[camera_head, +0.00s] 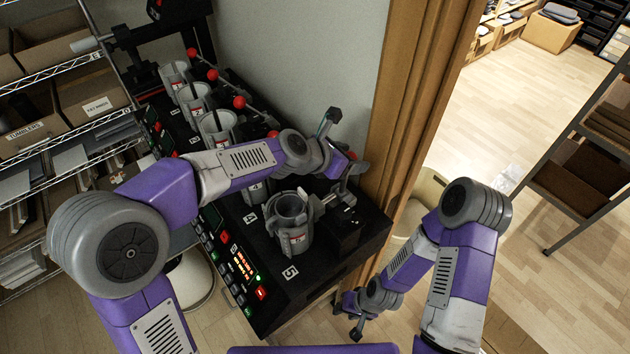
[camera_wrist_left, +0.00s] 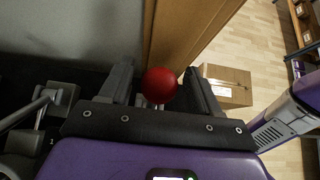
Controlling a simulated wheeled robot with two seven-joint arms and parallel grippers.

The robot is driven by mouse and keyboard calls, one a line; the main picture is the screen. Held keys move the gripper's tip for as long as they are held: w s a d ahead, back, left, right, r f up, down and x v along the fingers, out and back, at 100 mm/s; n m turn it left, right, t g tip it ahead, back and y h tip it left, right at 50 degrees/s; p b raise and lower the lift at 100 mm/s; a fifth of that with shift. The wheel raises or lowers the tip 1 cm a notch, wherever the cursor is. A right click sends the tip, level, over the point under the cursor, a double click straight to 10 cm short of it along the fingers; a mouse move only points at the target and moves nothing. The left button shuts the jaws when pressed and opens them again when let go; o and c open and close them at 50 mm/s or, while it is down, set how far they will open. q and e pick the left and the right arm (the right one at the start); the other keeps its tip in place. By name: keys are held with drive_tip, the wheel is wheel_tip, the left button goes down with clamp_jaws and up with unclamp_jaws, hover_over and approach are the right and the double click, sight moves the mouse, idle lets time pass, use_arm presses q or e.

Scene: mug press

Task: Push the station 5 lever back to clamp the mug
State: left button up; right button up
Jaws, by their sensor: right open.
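The station 5 mug (camera_head: 291,212) is a grey cylinder with a small red and white label. It stands upright at the near end of the black bench, behind the white "5" mark. The red ball of the station 5 lever (camera_head: 351,155) shows beside my left gripper (camera_head: 343,144). In the left wrist view the ball (camera_wrist_left: 160,85) sits between the two dark fingers, with a gap on each side, so the gripper is open around it. My right gripper (camera_head: 349,315) is open and empty, low beside the bench.
A row of similar stations with grey mugs (camera_head: 217,126) and red-ball levers runs back along the bench (camera_head: 340,262). A wooden door frame (camera_head: 425,90) stands close to the right of the lever. A button panel (camera_head: 240,265) lines the bench front. Shelves stand at left.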

use_arm(q)
drive_tip(key=shift+s+a+r, duration=0.15)
drive_tip(key=shift+a+r, duration=0.1)
drive_tip(key=shift+r, duration=0.8)
drive_tip(key=shift+s+a+r, duration=0.2)
drive_tip(key=shift+r, duration=0.8)
drive_tip(key=shift+s+a+r, duration=0.15)
drive_tip(key=shift+a+r, duration=0.1)
drive_tip(key=shift+r, duration=0.8)
drive_tip(key=shift+v, duration=3)
